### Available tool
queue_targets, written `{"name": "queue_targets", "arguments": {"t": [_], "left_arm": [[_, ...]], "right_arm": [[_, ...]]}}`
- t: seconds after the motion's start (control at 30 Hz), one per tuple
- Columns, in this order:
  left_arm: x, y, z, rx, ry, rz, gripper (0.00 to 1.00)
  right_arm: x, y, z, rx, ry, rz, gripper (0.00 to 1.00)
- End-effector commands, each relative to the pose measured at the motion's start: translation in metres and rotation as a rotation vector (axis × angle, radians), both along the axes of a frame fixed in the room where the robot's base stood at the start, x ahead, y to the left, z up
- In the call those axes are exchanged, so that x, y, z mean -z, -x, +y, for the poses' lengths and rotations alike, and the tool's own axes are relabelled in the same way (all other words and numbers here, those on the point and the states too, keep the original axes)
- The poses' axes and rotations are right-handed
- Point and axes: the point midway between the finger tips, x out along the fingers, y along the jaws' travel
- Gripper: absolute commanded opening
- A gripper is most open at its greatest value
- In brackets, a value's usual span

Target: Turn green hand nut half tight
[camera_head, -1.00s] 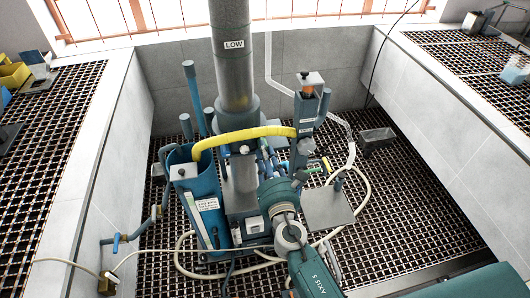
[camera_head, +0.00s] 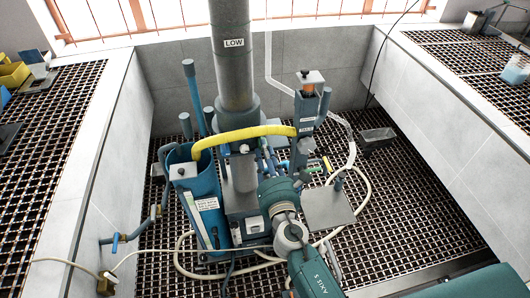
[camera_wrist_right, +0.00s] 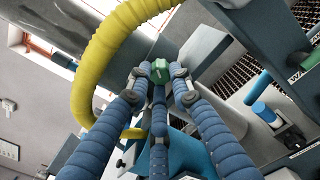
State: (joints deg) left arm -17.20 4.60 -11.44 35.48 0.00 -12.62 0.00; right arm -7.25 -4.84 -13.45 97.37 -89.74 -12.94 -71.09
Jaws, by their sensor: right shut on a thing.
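The green hand nut (camera_wrist_right: 160,71) shows in the right wrist view, between the tips of my blue padded fingers. My right gripper (camera_wrist_right: 159,77) is shut on it. In the head view my right arm comes up from the bottom centre to the flotation machine (camera_head: 240,185). Its wrist and gripper body cover the fingertips and the nut there. My left gripper is in neither view.
A thick yellow hose (camera_head: 245,135) arches over the machine, close to my fingers in the wrist view. A blue tank (camera_head: 203,195) stands to the left, and a flat grey plate (camera_head: 328,208) to the right. Pale hoses lie on the floor grating (camera_head: 410,215).

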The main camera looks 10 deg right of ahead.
Motion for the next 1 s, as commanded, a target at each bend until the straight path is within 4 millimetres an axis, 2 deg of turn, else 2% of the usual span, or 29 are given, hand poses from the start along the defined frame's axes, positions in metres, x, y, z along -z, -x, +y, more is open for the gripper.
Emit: {"name": "queue_targets", "arguments": {"t": [0.7, 1.0], "left_arm": [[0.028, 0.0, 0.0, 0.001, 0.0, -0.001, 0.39], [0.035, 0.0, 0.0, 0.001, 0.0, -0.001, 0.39]], "right_arm": [[-0.003, -0.001, -0.001, 0.002, -0.655, -0.012, 0.0], [-0.003, -0.001, -0.001, 0.0, -0.882, -0.012, 0.0]]}}
